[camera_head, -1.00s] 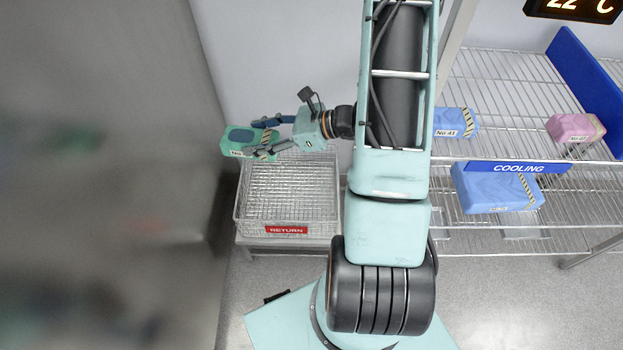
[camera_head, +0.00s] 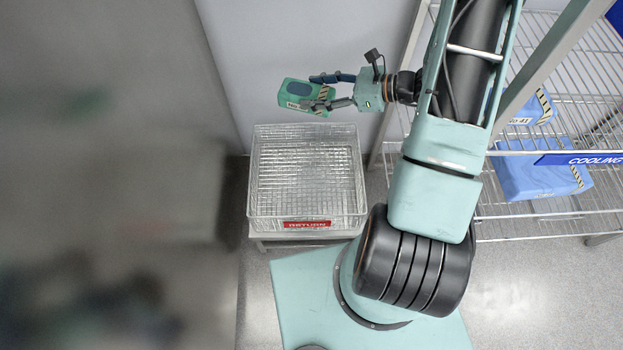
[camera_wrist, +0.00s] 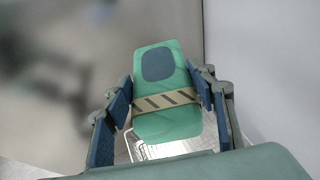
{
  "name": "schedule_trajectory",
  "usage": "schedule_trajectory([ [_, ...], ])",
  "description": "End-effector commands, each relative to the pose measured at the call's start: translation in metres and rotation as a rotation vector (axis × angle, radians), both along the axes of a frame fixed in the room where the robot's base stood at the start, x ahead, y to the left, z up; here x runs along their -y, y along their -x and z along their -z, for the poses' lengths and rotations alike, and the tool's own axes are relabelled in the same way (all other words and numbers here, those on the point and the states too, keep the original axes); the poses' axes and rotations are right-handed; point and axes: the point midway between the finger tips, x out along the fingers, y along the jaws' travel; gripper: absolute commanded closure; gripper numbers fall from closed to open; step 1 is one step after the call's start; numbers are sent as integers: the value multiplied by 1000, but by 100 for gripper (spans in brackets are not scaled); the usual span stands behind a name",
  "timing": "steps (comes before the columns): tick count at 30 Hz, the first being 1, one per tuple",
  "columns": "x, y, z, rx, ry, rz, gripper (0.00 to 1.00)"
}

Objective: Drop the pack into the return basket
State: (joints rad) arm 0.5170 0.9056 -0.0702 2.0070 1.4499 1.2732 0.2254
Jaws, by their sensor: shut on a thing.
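The green pack (camera_head: 300,93) has a dark blue-green patch and a striped tape band. My gripper (camera_head: 325,93) is shut on it, one finger on each side. In the wrist view the pack (camera_wrist: 163,75) sits between the two fingers (camera_wrist: 165,103). The return basket (camera_head: 306,217) is a wire basket with a red RETURN label on its front. In the head view the pack appears just beyond the basket's back rim, and its height above the rim is hard to tell. Part of the wire basket (camera_wrist: 150,150) shows below the pack in the wrist view. The basket looks empty.
A wire shelf rack (camera_head: 590,105) with a blue COOLING label stands at the right, holding blue packs (camera_head: 540,180). A plain wall (camera_head: 290,40) is behind the basket. A grey, blurred surface (camera_head: 110,150) fills the left side.

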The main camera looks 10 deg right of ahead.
Motion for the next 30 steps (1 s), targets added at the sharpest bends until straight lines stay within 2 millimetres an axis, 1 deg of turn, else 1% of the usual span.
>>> schedule_trajectory([
  [1,1,-3,26,1,-1,-15,81],
  [13,7,-17,136,7,-3,-136,81],
  [24,11,-23,241,-1,4,-252,81],
  [27,12,-23,267,-6,6,-283,81],
  [30,13,-23,288,-10,10,-309,81],
])
